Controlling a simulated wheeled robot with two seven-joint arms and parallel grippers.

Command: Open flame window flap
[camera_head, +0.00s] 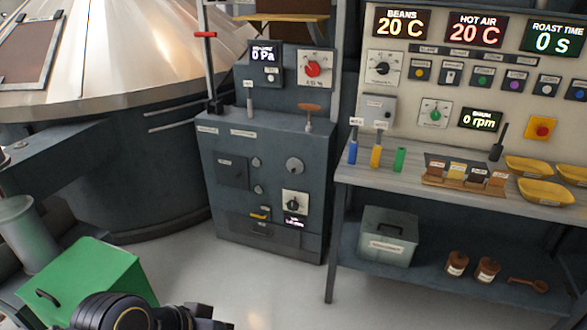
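A blue-grey burner cabinet (262,205) stands at the middle of the head view. A dark square panel (232,170) with a small label is on the left of its front and looks closed. It may be the flame window flap, but the label is too small to read. A round grey fitting (294,165) sits to its right, with a black knob (295,203) below. My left gripper (213,319) is at the bottom edge, partly cut off, well below and apart from the cabinet. Whether its fingers are apart is unclear. My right gripper is not in view.
A green box (85,280) is at lower left. Floor (265,290) before the cabinet is clear.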

